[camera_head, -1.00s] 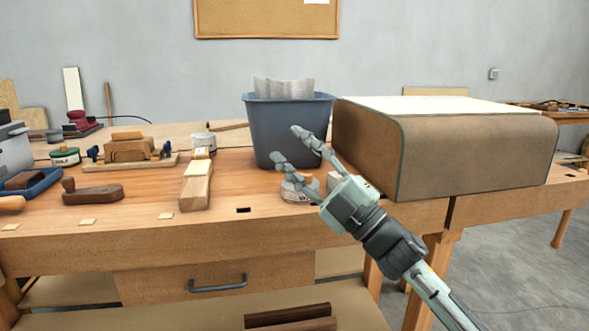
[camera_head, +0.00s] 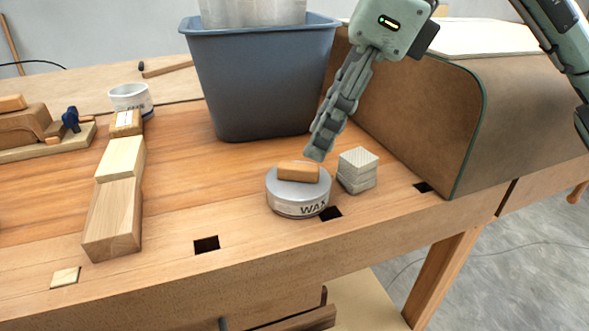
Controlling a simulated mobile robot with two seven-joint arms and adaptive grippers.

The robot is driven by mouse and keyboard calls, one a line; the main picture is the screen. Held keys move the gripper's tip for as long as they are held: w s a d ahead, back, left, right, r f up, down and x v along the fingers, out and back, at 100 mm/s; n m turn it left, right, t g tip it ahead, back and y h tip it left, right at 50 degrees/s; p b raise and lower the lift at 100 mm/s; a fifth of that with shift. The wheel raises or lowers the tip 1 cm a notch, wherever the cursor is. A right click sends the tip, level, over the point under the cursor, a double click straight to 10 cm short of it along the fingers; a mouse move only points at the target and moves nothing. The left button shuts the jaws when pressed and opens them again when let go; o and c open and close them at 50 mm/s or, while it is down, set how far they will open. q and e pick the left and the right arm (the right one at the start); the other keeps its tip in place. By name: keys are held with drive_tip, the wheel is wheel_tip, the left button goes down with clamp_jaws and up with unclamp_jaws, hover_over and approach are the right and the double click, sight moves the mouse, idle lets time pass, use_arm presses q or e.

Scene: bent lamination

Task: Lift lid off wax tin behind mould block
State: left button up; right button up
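The round grey wax tin (camera_head: 292,206), marked WAX, stands upright on the bench near its front edge. Its lid (camera_head: 278,183) is on, and a small brown wooden block (camera_head: 298,171) lies on top. The large brown mould block (camera_head: 440,125), with a rounded front edge, is to the right of the tin and further back. My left gripper is out of view.
Small pale ridged blocks (camera_head: 358,170) are stacked close to the tin's right. A blue-grey bin (camera_head: 262,85) stands behind the tin. Wooden blocks (camera_head: 115,205) and a white pot (camera_head: 131,97) are to the left. The bench between these and the tin is clear.

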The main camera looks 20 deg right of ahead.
sight(299, 165)
drive_tip(key=x, duration=0.5)
drive_tip(key=shift+w+a+f, duration=0.2)
drive_tip(key=shift+w+a, duration=0.05)
drive_tip(key=shift+w, duration=0.1)
clamp_jaws()
